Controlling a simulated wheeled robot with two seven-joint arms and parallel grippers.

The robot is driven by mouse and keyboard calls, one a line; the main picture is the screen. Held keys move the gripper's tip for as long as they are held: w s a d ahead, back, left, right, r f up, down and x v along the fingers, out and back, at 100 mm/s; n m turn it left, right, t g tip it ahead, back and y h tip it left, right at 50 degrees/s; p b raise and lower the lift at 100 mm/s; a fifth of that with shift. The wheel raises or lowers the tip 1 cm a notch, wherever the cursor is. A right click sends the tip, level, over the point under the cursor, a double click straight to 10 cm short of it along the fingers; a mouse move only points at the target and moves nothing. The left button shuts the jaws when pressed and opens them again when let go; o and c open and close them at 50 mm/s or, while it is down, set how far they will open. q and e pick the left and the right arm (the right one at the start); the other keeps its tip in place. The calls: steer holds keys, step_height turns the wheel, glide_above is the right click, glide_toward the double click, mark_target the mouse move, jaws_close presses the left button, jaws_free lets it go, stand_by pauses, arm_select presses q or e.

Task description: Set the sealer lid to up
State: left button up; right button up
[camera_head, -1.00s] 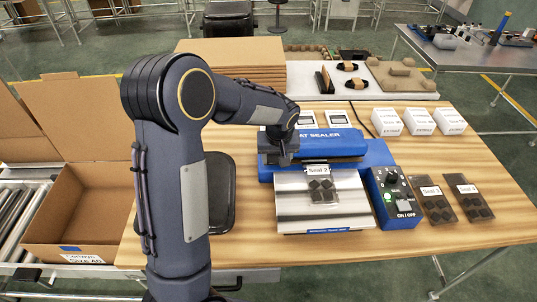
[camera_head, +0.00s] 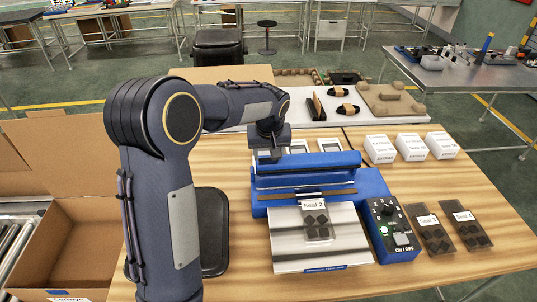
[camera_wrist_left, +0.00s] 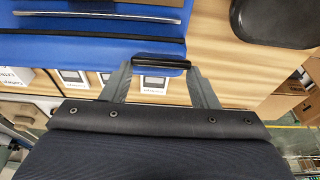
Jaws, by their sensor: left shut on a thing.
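The blue heat sealer has a base (camera_head: 372,184) and a long blue lid (camera_head: 305,169), which stands tilted up at the back with a gap below its front edge. A bag labelled Seal 2 (camera_head: 316,220) lies across the sealing bar onto the silver plate (camera_head: 288,246). My left gripper (camera_head: 268,152) is at the lid's left end. In the left wrist view its fingers (camera_wrist_left: 160,80) are shut on the lid's black handle (camera_wrist_left: 160,62), at the edge of the blue lid (camera_wrist_left: 80,46). My right gripper is not in view.
A control box (camera_head: 393,232) with a green light stands right of the sealer, with two dark bags (camera_head: 434,236) beside it. White boxes (camera_head: 411,147) stand behind. A black tray (camera_head: 214,232) and an open carton (camera_head: 70,240) are on the left.

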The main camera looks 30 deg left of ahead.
arm_select(q)
steer(key=shift+w+a+f, duration=0.1)
steer(key=shift+w+a, duration=0.05)
steer(key=shift+a, duration=0.05)
stand_by(0.3)
steer(key=o, duration=1.2)
steer(key=shift+c, duration=0.2)
steer(key=shift+o, duration=1.2)
steer(key=shift+w+f, duration=0.15)
steer(key=shift+w, duration=0.05)
steer(key=shift+s, duration=0.15)
steer(key=b+v, duration=0.1)
steer(key=v, duration=0.7)
